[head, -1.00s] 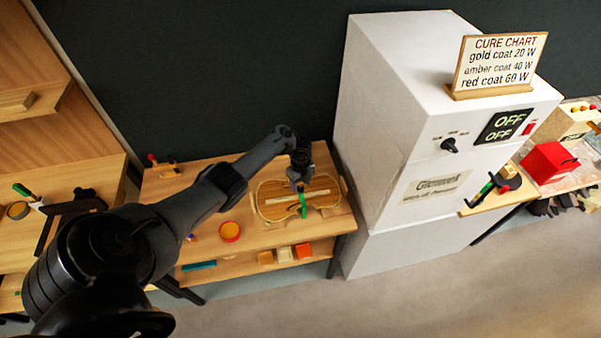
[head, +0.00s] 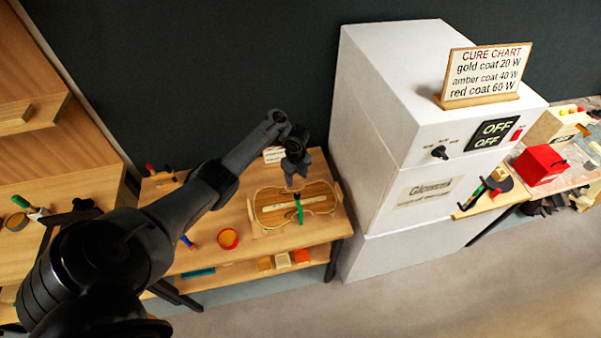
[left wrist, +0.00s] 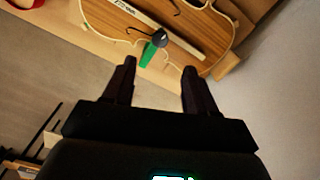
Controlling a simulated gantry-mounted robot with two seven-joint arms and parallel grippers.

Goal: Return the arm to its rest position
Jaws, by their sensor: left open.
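My left arm reaches in from the left in the head view, with its left gripper (head: 291,182) above the far edge of the violin body (head: 268,212). In the left wrist view the two fingers of the left gripper (left wrist: 160,82) are apart with nothing between them. The violin body also shows there (left wrist: 110,20), beyond the fingertips, with a pale bar across it. A green clamp (head: 299,209) stands at the violin's edge, apart from the fingers; it also shows in the left wrist view (left wrist: 150,52). My right gripper is not in view.
A white cabinet (head: 375,120) with a cure chart sign (head: 487,72) on top stands right of the bench. An orange-rimmed round dish (head: 228,239) sits left of the violin. Several blocks (head: 282,260) lie on the lower shelf. A red box (head: 541,164) is far right.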

